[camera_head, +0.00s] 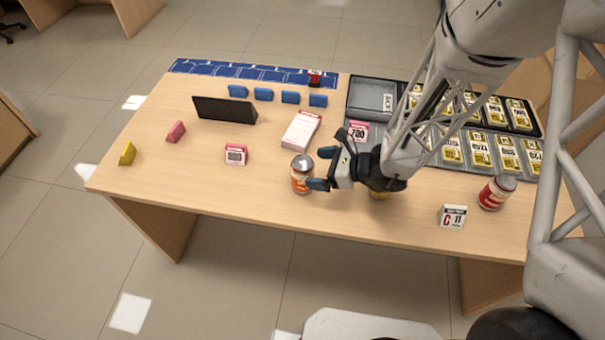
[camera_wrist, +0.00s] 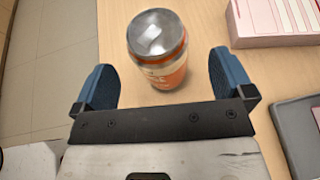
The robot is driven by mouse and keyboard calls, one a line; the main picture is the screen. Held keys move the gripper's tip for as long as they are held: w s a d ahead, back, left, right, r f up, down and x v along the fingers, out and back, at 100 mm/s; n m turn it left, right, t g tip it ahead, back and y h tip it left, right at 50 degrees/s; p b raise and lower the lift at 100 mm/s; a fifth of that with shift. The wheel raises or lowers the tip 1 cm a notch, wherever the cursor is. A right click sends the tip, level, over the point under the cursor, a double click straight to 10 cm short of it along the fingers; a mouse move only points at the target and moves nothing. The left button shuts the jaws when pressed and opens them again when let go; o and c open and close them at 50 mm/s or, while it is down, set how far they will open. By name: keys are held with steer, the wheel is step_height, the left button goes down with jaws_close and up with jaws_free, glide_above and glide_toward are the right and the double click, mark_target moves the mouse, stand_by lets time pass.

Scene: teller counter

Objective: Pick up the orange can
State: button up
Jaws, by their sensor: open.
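The orange can (camera_head: 302,178) stands upright near the front edge of the table, with a silver top and an orange and white label. It also shows in the wrist view (camera_wrist: 160,62), just beyond and between my fingers. My gripper (camera_head: 322,168) is open, with two blue-padded fingers pointing left toward the can. In the wrist view my gripper (camera_wrist: 165,85) has one finger on each side of the can's lower part, with visible gaps.
A white and pink box (camera_head: 301,130) lies behind the can. A grey tray with cards (camera_head: 430,158) lies to the right. A red can (camera_head: 496,192) and a date block (camera_head: 453,216) stand at the front right.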

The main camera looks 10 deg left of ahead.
mark_target(304, 162)
steer(key=shift+x, duration=2.55)
steer(key=shift+s, duration=0.1)
steer(key=c, duration=1.3)
steer(key=shift+r, duration=0.2)
steer(key=shift+r, duration=1.2)
steer(key=s+d, duration=0.2)
steer(key=s, duration=0.2)
steer(key=s+d+r, duration=0.1)
steer(key=s+d, duration=0.2)
steer(key=s, duration=0.2)
steer(key=s+d+r, duration=0.1)
steer(key=s+d, duration=0.2)
steer(key=s, duration=0.1)
steer(key=shift+s+r, duration=0.15)
steer(key=shift+s, duration=0.2)
